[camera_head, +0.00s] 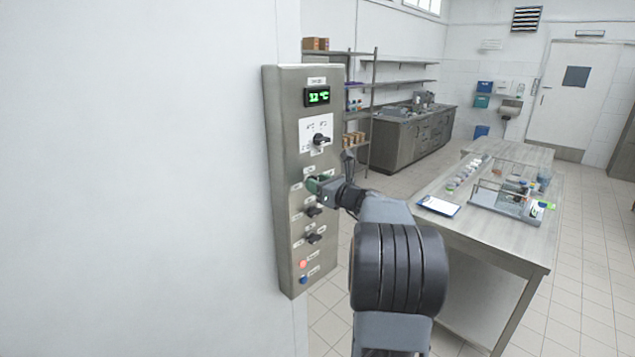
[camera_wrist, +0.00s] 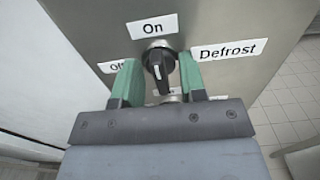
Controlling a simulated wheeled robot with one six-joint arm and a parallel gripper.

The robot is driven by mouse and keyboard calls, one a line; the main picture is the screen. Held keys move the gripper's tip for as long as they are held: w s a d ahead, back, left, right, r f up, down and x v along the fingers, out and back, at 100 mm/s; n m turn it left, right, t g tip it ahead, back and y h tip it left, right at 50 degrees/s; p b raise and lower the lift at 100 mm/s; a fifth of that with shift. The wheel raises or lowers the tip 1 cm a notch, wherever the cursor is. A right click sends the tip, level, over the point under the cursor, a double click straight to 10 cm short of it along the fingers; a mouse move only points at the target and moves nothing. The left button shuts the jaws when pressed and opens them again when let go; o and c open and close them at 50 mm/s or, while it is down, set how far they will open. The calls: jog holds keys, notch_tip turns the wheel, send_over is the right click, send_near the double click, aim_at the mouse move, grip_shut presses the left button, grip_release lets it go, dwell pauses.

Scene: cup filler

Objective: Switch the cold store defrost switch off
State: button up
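The metal control panel (camera_head: 283,150) stands on the wall left of centre in the head view. My gripper (camera_head: 314,184) is at its second knob from the top. In the wrist view a black rotary switch (camera_wrist: 159,65) has labels Off at left, On at top and Defrost at right. Its white mark points roughly up, toward On. The green fingers of my gripper (camera_wrist: 158,80) stand apart on either side of this switch, open around it. Whether they touch it I cannot tell. The Off label is partly hidden by the left finger.
The panel also has a green display (camera_head: 318,96), an upper knob (camera_head: 320,140), two lower knobs (camera_head: 313,211) (camera_head: 313,238), a red button (camera_head: 303,264) and a blue button (camera_head: 304,280). A table (camera_head: 500,245) with a clipboard and trays stands to the right.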

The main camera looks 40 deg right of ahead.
jog(key=shift+w, duration=0.1)
jog(key=shift+c, duration=0.2)
grip_shut()
